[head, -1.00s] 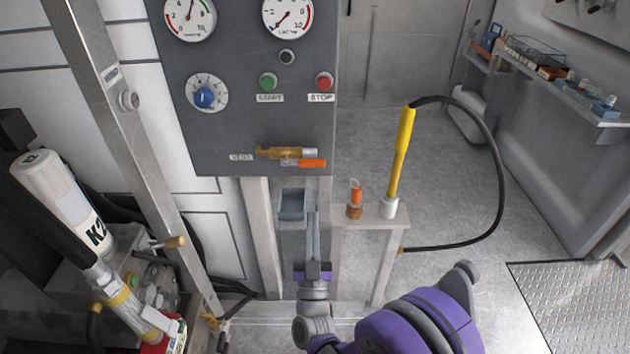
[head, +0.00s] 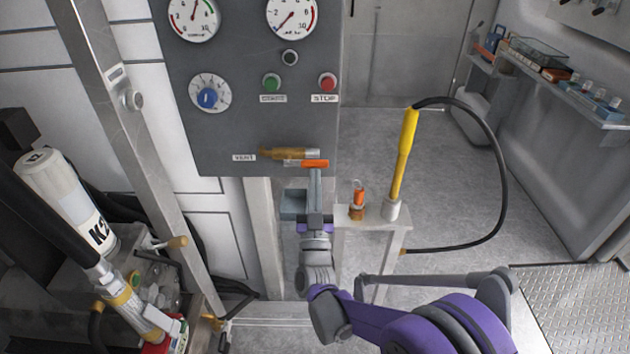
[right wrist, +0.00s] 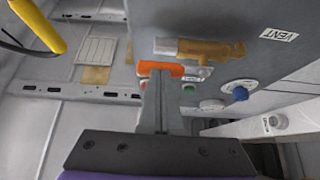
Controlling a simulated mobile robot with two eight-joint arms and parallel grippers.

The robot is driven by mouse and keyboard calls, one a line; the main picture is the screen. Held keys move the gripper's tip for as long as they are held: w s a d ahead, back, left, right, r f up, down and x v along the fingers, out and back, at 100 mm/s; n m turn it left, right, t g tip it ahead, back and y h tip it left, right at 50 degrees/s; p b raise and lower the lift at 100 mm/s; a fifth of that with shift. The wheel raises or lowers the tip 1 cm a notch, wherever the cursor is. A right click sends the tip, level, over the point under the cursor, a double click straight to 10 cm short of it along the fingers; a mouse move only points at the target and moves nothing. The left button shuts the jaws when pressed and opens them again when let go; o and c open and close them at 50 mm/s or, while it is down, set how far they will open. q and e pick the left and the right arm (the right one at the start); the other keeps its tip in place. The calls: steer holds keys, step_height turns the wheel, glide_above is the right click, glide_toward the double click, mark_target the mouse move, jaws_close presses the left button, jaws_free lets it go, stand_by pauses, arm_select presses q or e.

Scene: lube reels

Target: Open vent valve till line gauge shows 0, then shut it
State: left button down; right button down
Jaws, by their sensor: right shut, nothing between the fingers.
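The vent valve (head: 283,154) is a brass body low on the grey panel, beside the VENT label. Its orange handle (head: 316,163) lies sideways along the valve; it also shows in the right wrist view (right wrist: 157,68). My right gripper (head: 315,174) is shut and empty, its tips just below the handle; I cannot tell whether they touch it. In the right wrist view the closed fingers (right wrist: 160,84) overlap the handle's lower edge. The line gauge (head: 291,14) is at the panel's top right, partly cut off, its needle pointing lower left near the low end. My left gripper is out of view.
The panel (head: 225,140) also carries a second gauge (head: 193,16), a blue knob (head: 207,97), a green START button (head: 271,82) and a red STOP button (head: 327,82). A yellow grease handle (head: 405,150) with a black hose stands right of my arm. Open floor lies beyond.

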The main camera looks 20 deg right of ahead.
steer(key=shift+d+r+n+y+p, duration=0.1)
steer(key=shift+r+n+y+p, duration=0.25)
steer(key=shift+n+y, duration=0.55)
steer(key=a+r+n+g+y+p, duration=0.2)
steer(key=r+n+g+y+p, duration=0.1)
steer(key=n, duration=0.8)
steer(key=w+a+r+n+g+y+p, duration=0.1)
steer(key=r+n+y+p, duration=0.4)
steer(key=n, duration=0.6)
steer(key=a+g+y+p, duration=0.1)
steer(key=g+y+p, duration=0.1)
steer(key=p, duration=0.1)
steer(key=shift+y, duration=0.4)
steer(key=shift+w+a, duration=0.1)
steer(key=shift+a, duration=0.05)
